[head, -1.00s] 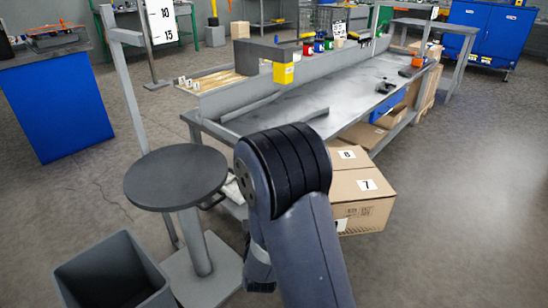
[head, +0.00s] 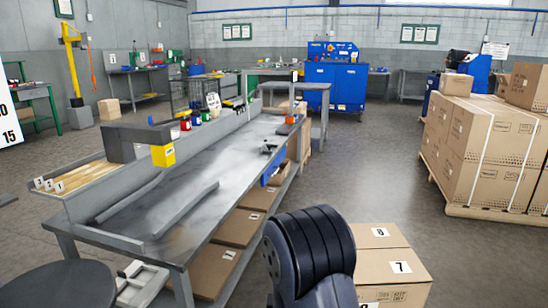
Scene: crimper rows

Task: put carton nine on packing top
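No label that I can read as nine shows. Two cardboard cartons stand on the floor beside the bench, carton 8 (head: 381,237) behind carton 7 (head: 392,275). Another label on the near side of carton 7 is cut off by the bottom edge. Flat cartons (head: 216,268) lie on the shelf under the bench, with labels too small to read. The long grey bench top (head: 175,205) may be the packing top; no marking confirms it. My gripper is out of view; only a dark joint of my arm shows, and it hides part of the floor.
A dark round top (head: 62,289) is at the lower left. A pallet of large cartons (head: 490,145) stands at the right. The floor between is clear.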

